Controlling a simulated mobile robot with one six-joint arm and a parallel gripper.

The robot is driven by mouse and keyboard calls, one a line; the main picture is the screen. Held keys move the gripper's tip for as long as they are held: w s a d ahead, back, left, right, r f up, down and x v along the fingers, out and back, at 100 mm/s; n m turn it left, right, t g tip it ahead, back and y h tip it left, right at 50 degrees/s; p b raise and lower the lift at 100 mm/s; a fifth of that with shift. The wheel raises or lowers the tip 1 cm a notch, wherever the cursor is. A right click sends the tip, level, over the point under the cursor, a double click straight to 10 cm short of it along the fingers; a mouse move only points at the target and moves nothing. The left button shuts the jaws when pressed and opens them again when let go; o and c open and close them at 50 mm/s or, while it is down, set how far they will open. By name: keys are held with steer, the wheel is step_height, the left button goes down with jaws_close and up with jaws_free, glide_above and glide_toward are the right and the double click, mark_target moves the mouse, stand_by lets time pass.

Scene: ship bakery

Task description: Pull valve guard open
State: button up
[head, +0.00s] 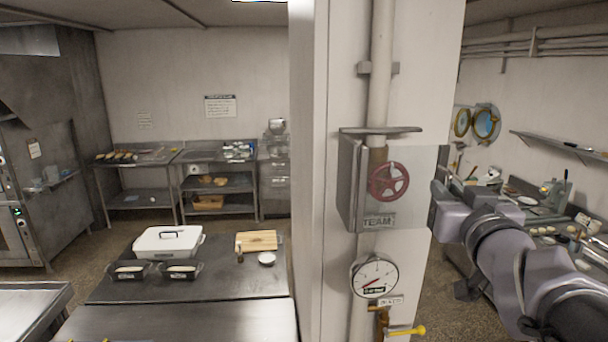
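The valve guard (349,185) is a grey metal box with a top plate, fixed on the white column. My gripper (441,207) comes in from the right, at the panel's right edge. I cannot tell whether it touches the panel. Its fingertips are too dark and small to show whether they are open or shut.
A pressure gauge (375,278) and a yellow-handled valve (407,331) sit below the guard. A vertical pipe (380,70) runs above it. A steel worktable (215,285) with a white container (168,242) and pans stands left. A cluttered counter (530,212) stands behind my arm at right.

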steer(key=shift+c, duration=0.5)
jaws_close()
stand_by(0.8)
